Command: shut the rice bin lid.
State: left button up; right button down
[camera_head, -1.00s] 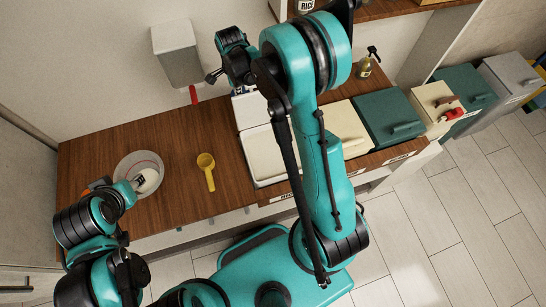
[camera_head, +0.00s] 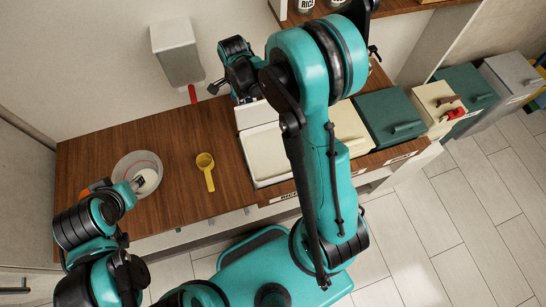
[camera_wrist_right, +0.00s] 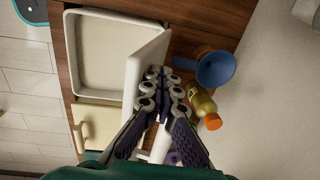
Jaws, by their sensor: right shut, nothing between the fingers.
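The rice bin (camera_head: 266,158) is a white open-topped bin set in the wooden counter, and its pale inside shows. Its white lid (camera_head: 250,115) stands raised at the wall side. In the right wrist view the bin (camera_wrist_right: 85,55) is at upper left and the lid (camera_wrist_right: 146,65) is seen steeply tilted, nearly edge-on. My right gripper (camera_wrist_right: 163,76) is shut and empty, its fingertips beside the lid on the side away from the opening; contact is unclear. My left gripper (camera_head: 137,184) is at the bowl (camera_head: 123,167) on the left; its fingers are too small to judge.
A yellow scoop (camera_head: 206,172) lies left of the bin. A cream bin (camera_head: 350,132) and a green bin (camera_head: 390,118) sit to the right, closed. In the right wrist view a blue funnel (camera_wrist_right: 216,69) and an orange-capped bottle (camera_wrist_right: 201,104) stand close behind the lid.

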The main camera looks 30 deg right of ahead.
jog(key=shift+s+a+f+b, duration=0.15)
jog(key=shift+s+f+b, duration=0.1)
jog(key=shift+s, duration=0.4)
jog(key=shift+s+a+f+b, duration=0.1)
jog(key=shift+s+f+b, duration=0.15)
jog(key=shift+s, duration=0.35)
jog(key=shift+s+a+f+b, duration=0.15)
jog(key=shift+s+b, duration=0.1)
jog(key=shift+s, duration=0.4)
jog(key=shift+s+a+f+b, duration=0.1)
jog(key=shift+s+f+b, duration=0.2)
jog(key=shift+s, duration=0.3)
jog(key=shift+s+a+f+b, duration=0.15)
jog(key=shift+s+f+b, duration=0.2)
jog(key=shift+s, duration=0.2)
jog(key=shift+s+a+f+b, duration=0.1)
jog(key=shift+s+f+b, duration=0.2)
jog(key=shift+s, duration=0.3)
jog(key=shift+s+f, duration=0.1)
jog(key=s+f+b, duration=0.2)
jog(key=s, duration=0.1)
jog(key=shift+a+f, duration=0.15)
jog(key=shift+a, duration=0.15)
